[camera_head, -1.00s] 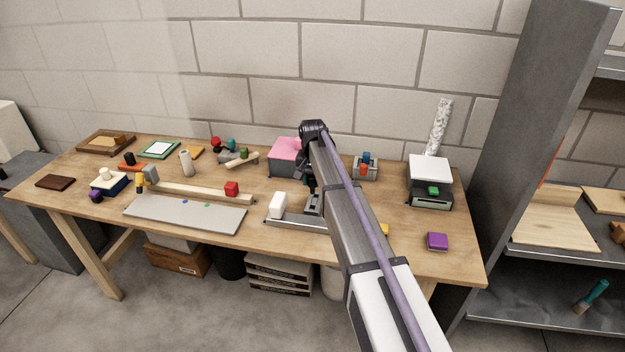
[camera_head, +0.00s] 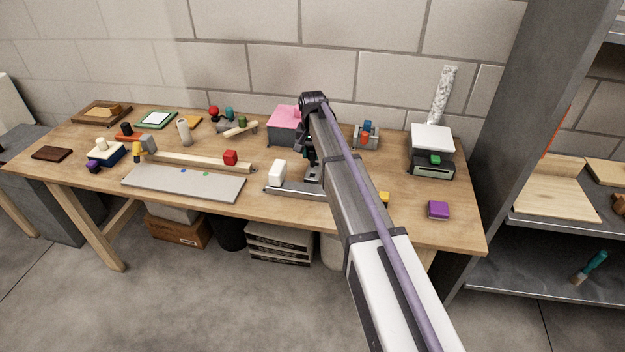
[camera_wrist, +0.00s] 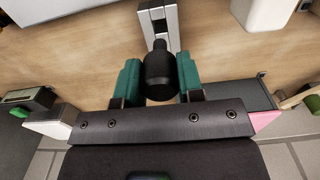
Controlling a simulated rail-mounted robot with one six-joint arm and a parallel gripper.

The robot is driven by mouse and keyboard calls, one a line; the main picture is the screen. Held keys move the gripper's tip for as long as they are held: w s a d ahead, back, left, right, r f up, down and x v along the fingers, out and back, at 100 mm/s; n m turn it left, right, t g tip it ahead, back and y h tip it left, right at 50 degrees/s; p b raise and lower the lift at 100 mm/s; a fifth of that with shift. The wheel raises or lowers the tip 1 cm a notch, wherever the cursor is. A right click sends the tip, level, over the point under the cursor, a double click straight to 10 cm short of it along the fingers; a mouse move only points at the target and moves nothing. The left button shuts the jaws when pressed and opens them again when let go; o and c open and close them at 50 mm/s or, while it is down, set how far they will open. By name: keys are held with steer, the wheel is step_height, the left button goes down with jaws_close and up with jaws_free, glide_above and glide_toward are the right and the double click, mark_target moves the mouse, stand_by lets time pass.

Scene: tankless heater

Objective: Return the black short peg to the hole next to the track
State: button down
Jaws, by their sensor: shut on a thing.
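My gripper (camera_wrist: 159,82) has teal fingers, one on each side of the black short peg (camera_wrist: 160,75), and is shut on it. The peg has a wide body and a narrower knob at its far end. A grey slotted metal piece (camera_wrist: 160,18) lies just beyond the peg in the wrist view; whether they touch is unclear. In the head view a low grey track (camera_head: 292,190) with a white block (camera_head: 277,173) lies near the table's front edge, beside my gripper. My arm hides part of it there. I cannot make out the hole.
A pink-topped grey box (camera_head: 285,125) stands behind the track. A blue-and-red fixture (camera_head: 366,134) is to the right. A white-topped device (camera_head: 432,140) and purple block (camera_head: 438,209) stand farther right. A grey plate (camera_head: 184,183) and wooden bar (camera_head: 195,160) lie left.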

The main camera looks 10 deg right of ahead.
mark_target(312, 148)
steer(key=shift+f+b, duration=1.45)
steer(key=shift+f, duration=0.15)
steer(key=shift+f+b, duration=1.85)
steer(key=shift+f, duration=0.05)
stand_by(0.7)
steer(key=shift+r, duration=0.1)
steer(key=c, duration=0.7)
jaws_free()
steer(key=shift+o, duration=0.2)
step_height(312, 148, up, 11)
steer(key=p, duration=1.1)
